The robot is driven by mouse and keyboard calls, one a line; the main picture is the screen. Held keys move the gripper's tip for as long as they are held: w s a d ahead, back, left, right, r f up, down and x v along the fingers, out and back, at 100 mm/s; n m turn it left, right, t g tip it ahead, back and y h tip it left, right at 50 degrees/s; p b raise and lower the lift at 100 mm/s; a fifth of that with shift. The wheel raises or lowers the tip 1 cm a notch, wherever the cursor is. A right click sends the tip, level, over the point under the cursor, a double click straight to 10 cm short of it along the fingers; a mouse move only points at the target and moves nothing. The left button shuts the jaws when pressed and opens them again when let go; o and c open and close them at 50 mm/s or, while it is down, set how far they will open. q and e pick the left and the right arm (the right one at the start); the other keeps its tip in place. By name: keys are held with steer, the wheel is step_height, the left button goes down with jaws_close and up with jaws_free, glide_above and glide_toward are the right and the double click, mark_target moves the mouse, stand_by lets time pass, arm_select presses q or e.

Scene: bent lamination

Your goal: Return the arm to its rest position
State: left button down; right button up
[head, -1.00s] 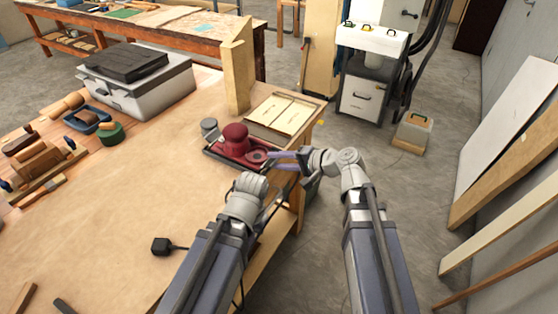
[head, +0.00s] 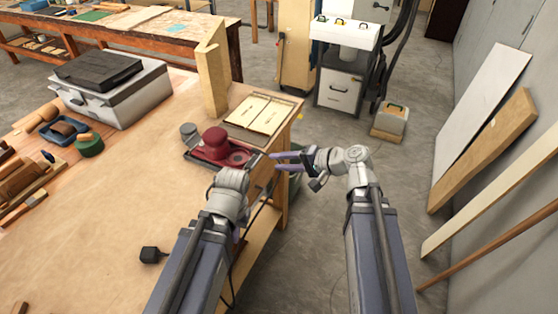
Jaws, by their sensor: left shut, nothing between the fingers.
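My left arm comes in from the lower left and reaches over the right edge of the workbench (head: 130,215). Its gripper (head: 256,163) is shut with nothing held, near the red sander (head: 215,146); its fingers are small and partly hidden by the wrist. My right arm stands over the floor to the right of the bench. Its gripper (head: 287,161) points left toward the bench edge, with its two purple fingers apart and nothing seen between them.
The sander sits in a dark tray beside a board with pale strips (head: 258,114). A grey case (head: 115,90), a wooden post (head: 212,80) and clamps and tools stand on the bench. A black block (head: 152,255) lies near the left arm. Planks lean on the right wall. The floor between is clear.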

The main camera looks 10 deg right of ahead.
steer(key=s+a+f+n+g+h+p, duration=0.2)
steer(key=s+a+f+n+g+h, duration=0.25)
steer(key=s+a+f, duration=0.2)
steer(key=s+d+f+n+g+h+p, duration=0.1)
steer(key=s+d+n+g+h+p, duration=0.1)
steer(key=s+n+h, duration=0.4)
steer(key=shift+s+d+f+g+h, duration=0.45)
steer(key=shift+s+d+h, duration=0.3)
steer(key=shift+h, duration=0.2)
